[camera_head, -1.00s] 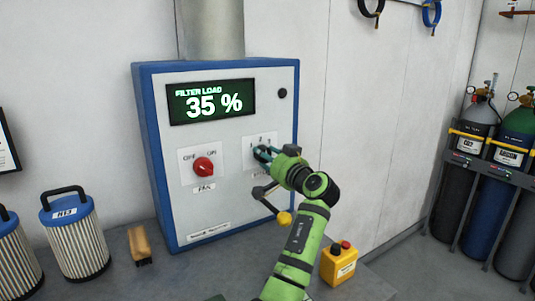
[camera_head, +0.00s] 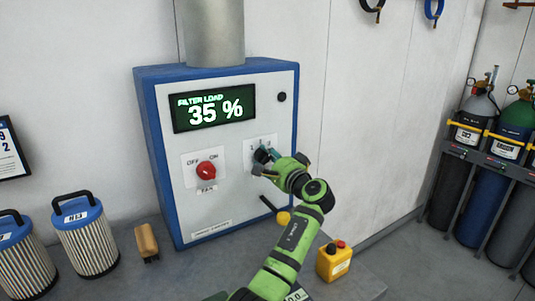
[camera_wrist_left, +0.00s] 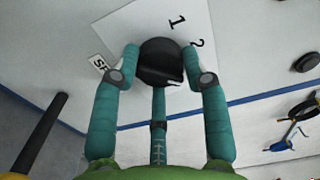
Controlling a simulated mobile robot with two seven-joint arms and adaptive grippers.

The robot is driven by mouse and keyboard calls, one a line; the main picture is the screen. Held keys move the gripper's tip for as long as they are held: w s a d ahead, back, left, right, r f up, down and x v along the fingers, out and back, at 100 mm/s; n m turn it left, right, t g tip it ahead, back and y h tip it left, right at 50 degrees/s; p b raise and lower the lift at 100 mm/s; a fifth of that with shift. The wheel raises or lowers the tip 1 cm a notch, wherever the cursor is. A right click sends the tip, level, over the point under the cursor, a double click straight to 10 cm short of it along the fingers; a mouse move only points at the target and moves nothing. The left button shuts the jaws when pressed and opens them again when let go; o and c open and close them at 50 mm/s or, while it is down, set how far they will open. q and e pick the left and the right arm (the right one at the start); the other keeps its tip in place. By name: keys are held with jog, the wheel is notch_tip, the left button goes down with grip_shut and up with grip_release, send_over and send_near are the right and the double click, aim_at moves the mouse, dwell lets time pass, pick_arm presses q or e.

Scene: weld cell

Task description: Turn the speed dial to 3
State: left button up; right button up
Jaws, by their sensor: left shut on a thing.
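The speed dial is a round black knob (camera_wrist_left: 160,62) on a white plate (camera_wrist_left: 165,22); the wrist view shows the printed numbers 1 and 2 beside it. No 3 is readable there, and I cannot tell which number the dial points to. My left gripper (camera_wrist_left: 162,68) has its teal fingers on both sides of the knob, shut on it. In the head view my left gripper (camera_head: 263,155) is at the right-hand plate (camera_head: 251,146) of the blue and grey control box (camera_head: 228,210), covering most of the dial. My right gripper is not in view.
A red fan knob (camera_head: 206,171) sits left of the dial. A lever with a yellow ball (camera_head: 283,218) is below the gripper. A yellow button box (camera_head: 334,264), a brush (camera_head: 147,240) and filter cartridges (camera_head: 88,238) stand on the bench. The display (camera_head: 214,106) reads 35 %.

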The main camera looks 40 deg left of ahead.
pick_arm(q)
jog(key=shift+r+m+p, duration=0.15)
jog(key=shift+m+p, duration=0.15)
jog(key=shift+m, duration=0.2)
jog(key=o, duration=1.2)
jog(key=shift+c, duration=0.2)
jog(key=shift+d, duration=0.2)
jog(key=v, duration=1.1)
jog(key=shift+d, duration=0.25)
